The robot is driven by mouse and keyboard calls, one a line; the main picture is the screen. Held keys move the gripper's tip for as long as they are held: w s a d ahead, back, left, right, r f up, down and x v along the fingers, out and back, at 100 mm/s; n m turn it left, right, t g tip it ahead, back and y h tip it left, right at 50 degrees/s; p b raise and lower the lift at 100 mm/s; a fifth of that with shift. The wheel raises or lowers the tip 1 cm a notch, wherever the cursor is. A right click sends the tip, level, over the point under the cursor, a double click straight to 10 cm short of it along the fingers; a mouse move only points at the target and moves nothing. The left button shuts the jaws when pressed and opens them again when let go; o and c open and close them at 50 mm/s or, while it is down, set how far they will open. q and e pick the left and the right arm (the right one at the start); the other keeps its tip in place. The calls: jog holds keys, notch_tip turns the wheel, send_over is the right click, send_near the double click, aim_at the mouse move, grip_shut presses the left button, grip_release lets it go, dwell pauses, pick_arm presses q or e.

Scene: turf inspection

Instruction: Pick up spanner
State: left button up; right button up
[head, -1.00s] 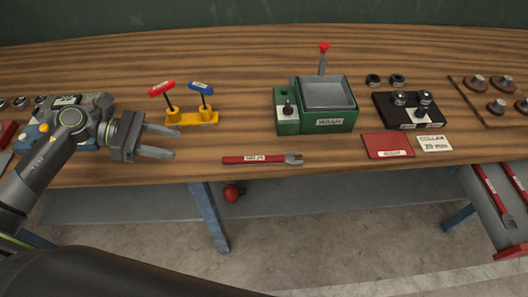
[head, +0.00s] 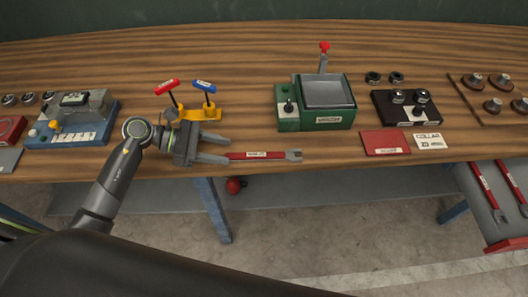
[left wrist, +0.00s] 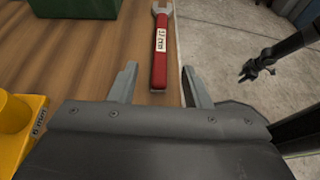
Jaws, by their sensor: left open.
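The spanner (head: 262,155) has a red handle with a white label and a grey open jaw at its right end. It lies flat near the front edge of the bench. In the left wrist view the spanner (left wrist: 160,58) points away from me, its handle end lying between and just ahead of the fingers. My left gripper (head: 222,149) is open, with its fingertips at the handle's left end. In the left wrist view the open left gripper (left wrist: 158,85) shows nothing gripped. The right gripper cannot be made out in the head view; an arm part shows at the right of the left wrist view.
A yellow stand (head: 196,114) with red and blue T-handles is just behind my left gripper. A green wash box (head: 317,118) stands behind the spanner. A red pad (head: 385,143) and label card lie to its right. The bench front edge is close.

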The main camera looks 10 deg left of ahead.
aim_at(246, 155)
pick_arm(q)
jog(key=shift+r+p+x, duration=0.1)
jog(key=shift+p+x, duration=0.55)
jog(key=shift+x, duration=0.5)
jog(key=shift+r+p+x, duration=0.15)
jog(key=shift+p+x, duration=0.45)
jog(key=shift+x, duration=0.55)
jog(key=shift+w+d+f, duration=0.1)
jog(key=shift+d+f, duration=0.2)
jog(key=shift+d, duration=0.15)
jog(key=shift+c, duration=0.4)
grip_shut()
